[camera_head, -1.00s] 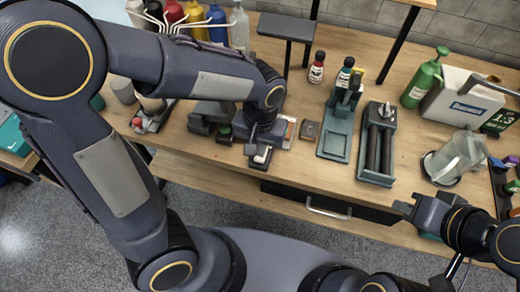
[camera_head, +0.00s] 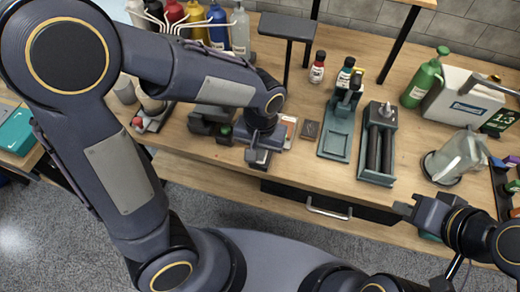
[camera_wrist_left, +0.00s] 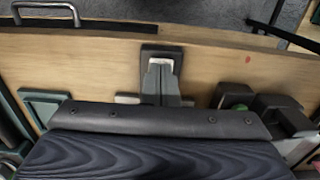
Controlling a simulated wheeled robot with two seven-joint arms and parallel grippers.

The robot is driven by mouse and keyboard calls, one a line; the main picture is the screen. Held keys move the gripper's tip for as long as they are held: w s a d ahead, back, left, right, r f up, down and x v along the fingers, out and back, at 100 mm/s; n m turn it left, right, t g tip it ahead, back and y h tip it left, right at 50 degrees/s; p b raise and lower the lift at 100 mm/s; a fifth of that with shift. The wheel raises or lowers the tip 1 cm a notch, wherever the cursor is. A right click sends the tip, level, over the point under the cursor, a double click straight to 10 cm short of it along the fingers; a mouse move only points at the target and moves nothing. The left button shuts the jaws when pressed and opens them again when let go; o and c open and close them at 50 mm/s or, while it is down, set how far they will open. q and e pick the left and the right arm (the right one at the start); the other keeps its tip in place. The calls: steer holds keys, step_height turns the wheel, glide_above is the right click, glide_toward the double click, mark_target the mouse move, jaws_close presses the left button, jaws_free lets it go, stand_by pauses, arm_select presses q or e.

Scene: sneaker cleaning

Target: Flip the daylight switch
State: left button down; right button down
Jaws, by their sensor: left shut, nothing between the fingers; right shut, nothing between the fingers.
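A small dark switch housing (camera_wrist_left: 162,51) with a pale face (camera_wrist_left: 160,63) sits near the table's front edge in the left wrist view. In the head view the switch (camera_head: 259,164) is mostly hidden under my left gripper (camera_head: 257,154). My left gripper is shut and empty. Its fingertips (camera_wrist_left: 161,70) overlap the pale face in the left wrist view; I cannot tell whether they touch it. My right gripper (camera_head: 404,209) is shut and empty beyond the table's front edge, at the lower right of the head view.
On the wooden table (camera_head: 230,171), dark blocks (camera_head: 203,125) stand left of my left gripper. A drawer handle (camera_head: 328,211) is below the front edge.

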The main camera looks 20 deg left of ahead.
arm_select(q)
steer(key=shift+w, duration=0.85)
steer(key=shift+r, duration=0.1)
steer(key=r+p, duration=0.4)
steer(key=shift+w+r, duration=0.25)
step_height(320, 180, up, 9)
steer(key=shift+w+r, duration=0.2)
steer(key=shift+w, duration=0.15)
